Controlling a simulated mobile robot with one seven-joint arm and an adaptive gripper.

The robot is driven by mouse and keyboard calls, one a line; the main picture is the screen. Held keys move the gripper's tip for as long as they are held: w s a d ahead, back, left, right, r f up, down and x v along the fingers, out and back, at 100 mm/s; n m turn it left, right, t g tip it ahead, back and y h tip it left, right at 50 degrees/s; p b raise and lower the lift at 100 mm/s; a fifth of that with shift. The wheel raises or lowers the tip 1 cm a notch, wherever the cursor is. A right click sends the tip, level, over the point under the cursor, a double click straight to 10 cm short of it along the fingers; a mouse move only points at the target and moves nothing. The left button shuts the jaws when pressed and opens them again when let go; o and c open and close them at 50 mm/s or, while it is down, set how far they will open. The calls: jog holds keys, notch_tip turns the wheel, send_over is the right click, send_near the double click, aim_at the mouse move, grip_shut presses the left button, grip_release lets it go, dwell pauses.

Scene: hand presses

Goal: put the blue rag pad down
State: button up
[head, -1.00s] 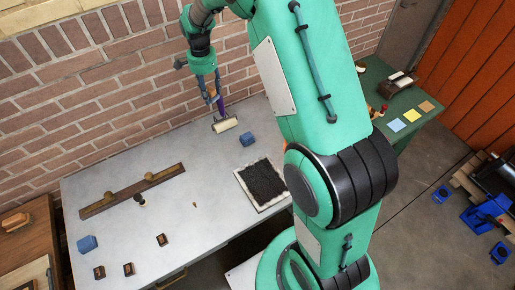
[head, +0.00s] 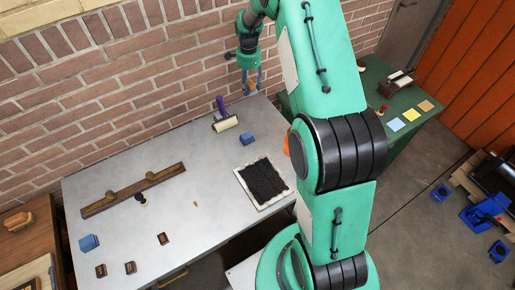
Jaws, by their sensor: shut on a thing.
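My gripper (head: 250,88) hangs near the brick wall, above the back edge of the grey table (head: 190,230). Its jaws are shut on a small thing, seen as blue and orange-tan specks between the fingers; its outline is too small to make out. It is apart from the table top. One blue block-like pad (head: 247,138) lies on the table below my gripper, behind the black-topped tray. Another blue pad (head: 89,242) lies at the table's front left.
A roller with a purple handle (head: 225,123) lies just left of the near blue pad. A black-filled tray (head: 263,184), a long brown bar (head: 130,190) and several small dark blocks are on the table. A green table (head: 430,122) stands at right.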

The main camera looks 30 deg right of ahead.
send_over(251, 113)
jog(key=shift+w+f, duration=0.2)
jog(key=shift+f, duration=2.05)
jog(key=shift+f, duration=3.15)
jog(key=shift+f+b, duration=0.3)
jog(key=shift+f, duration=1.55)
jog(key=shift+f, duration=0.2)
jog(key=o, duration=1.1)
jog(key=shift+r, duration=0.15)
